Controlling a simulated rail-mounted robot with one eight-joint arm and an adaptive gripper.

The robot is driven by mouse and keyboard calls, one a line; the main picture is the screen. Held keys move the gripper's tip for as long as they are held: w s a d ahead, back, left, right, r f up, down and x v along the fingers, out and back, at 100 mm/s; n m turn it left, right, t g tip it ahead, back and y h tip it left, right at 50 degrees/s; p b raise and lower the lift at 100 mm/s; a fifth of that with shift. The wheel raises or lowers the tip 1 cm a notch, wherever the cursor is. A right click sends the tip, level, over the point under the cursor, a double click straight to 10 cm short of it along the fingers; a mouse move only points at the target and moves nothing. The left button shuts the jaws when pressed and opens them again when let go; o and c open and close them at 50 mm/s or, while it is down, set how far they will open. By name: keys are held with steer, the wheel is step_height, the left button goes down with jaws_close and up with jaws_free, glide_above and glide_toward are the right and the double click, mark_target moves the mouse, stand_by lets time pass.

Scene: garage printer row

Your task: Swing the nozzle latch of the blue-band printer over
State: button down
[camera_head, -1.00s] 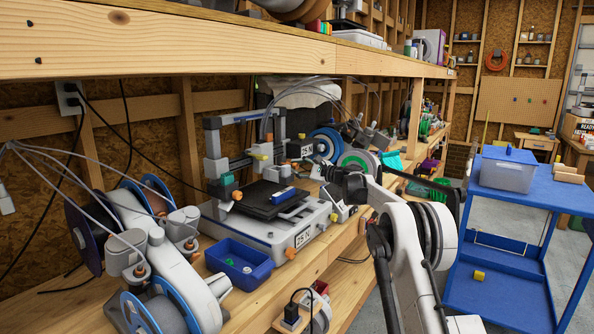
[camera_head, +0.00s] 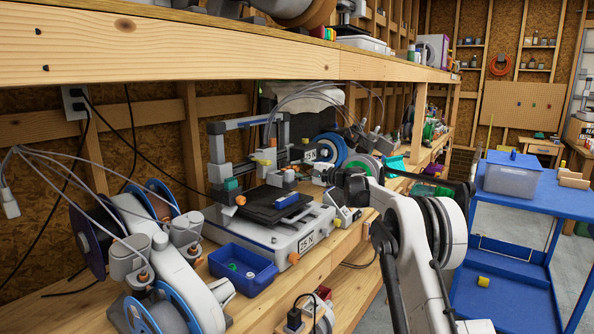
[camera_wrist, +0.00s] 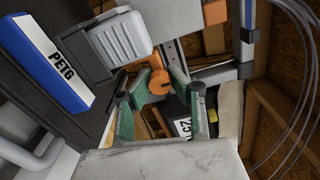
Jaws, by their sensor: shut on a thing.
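The blue-band printer (camera_head: 285,240) stands on the bench with a white base, a dark bed and a blue-trimmed frame. A blue block sits on its bed and reads PETG (camera_wrist: 62,62) in the wrist view. Its grey print head (camera_wrist: 122,42) hangs beside that block. The orange nozzle latch (camera_wrist: 158,80) is at the print head's side. My gripper (camera_wrist: 160,100) has its green fingers on either side of the latch and is shut on it; the exact contact is partly hidden. In the head view my arm's dark end covers the fingers.
A blue bin (camera_head: 242,270) with small parts stands in front of the printer. Filament spools (camera_head: 160,300) crowd the left, and more spools (camera_head: 330,150) stand behind on the right. The wooden shelf (camera_head: 200,40) runs above. A blue cart (camera_head: 520,205) stands to the right.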

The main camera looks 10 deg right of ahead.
steer(key=c, duration=1.5)
jaws_free()
steer(key=shift+c, duration=0.2)
steer(key=v, duration=1.2)
steer(key=shift+r, duration=0.1)
